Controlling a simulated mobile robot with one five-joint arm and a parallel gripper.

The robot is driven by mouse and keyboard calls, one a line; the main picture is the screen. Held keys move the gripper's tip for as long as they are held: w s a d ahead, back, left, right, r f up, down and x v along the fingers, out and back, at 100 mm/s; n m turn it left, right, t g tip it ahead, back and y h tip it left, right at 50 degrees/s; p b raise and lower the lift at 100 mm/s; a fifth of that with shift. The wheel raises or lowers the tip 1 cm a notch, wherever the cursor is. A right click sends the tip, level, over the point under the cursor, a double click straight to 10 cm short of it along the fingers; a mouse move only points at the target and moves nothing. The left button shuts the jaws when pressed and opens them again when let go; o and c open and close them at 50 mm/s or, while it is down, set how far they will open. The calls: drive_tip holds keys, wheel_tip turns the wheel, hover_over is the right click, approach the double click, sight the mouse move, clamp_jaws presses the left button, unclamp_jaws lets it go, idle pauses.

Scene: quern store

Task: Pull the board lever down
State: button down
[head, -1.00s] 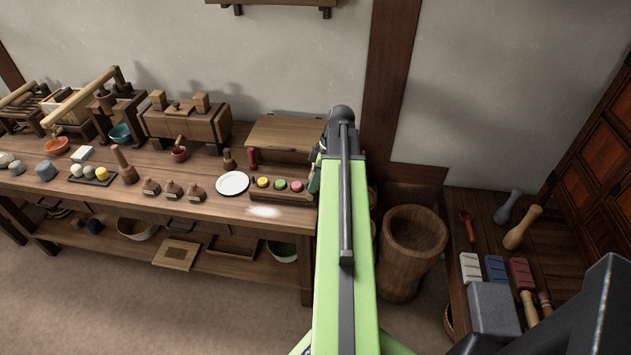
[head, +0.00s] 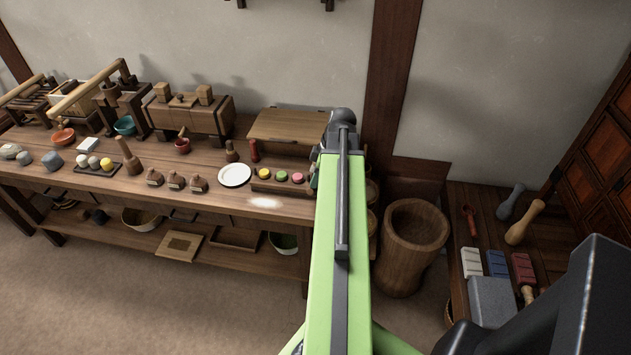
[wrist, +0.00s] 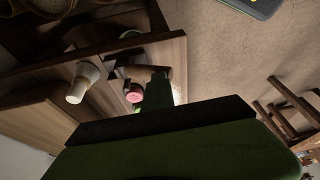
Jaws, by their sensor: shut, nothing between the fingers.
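A long pale wooden lever arm (head: 84,92) slopes up to the right on a dark stand on the bench at the left. A similar smaller one (head: 22,90) stands farther left. A short red upright handle (head: 253,150) stands by a sloping wooden board (head: 288,126). I cannot tell for sure which is the board lever. My gripper is hidden behind my green arm in the head view, over the right end of the bench. In the wrist view my gripper (wrist: 160,80) shows as a dark shape near a pink disc (wrist: 133,92). It is shut and empty.
The bench (head: 215,205) holds a white plate (head: 234,175), several bowls, stones and coloured discs. A large wooden mortar (head: 411,245) stands on the floor right of my arm. A low table (head: 535,245) with blocks and pestles is farther right. The floor in front is clear.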

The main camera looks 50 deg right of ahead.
drive_tip(key=shift+a+f, duration=0.15)
drive_tip(key=shift+a, duration=0.5)
drive_tip(key=shift+w+d+r+p, duration=0.2)
drive_tip(key=shift+r+p, duration=0.3)
drive_tip(key=shift+p, duration=0.35)
drive_tip(key=shift+a+r, duration=0.1)
drive_tip(key=shift+a, duration=0.05)
drive_tip(key=shift+d+r+p, duration=0.3)
drive_tip(key=shift+r+p, duration=0.15)
drive_tip(key=shift+p, duration=0.05)
drive_tip(key=r+p, duration=0.4)
drive_tip(key=shift+w+d+r, duration=0.2)
drive_tip(key=shift+w+d, duration=0.2)
drive_tip(key=d+p+v, duration=0.1)
drive_tip(key=p+v, duration=0.7)
drive_tip(key=shift+s, duration=0.15)
drive_tip(key=shift+r, duration=0.1)
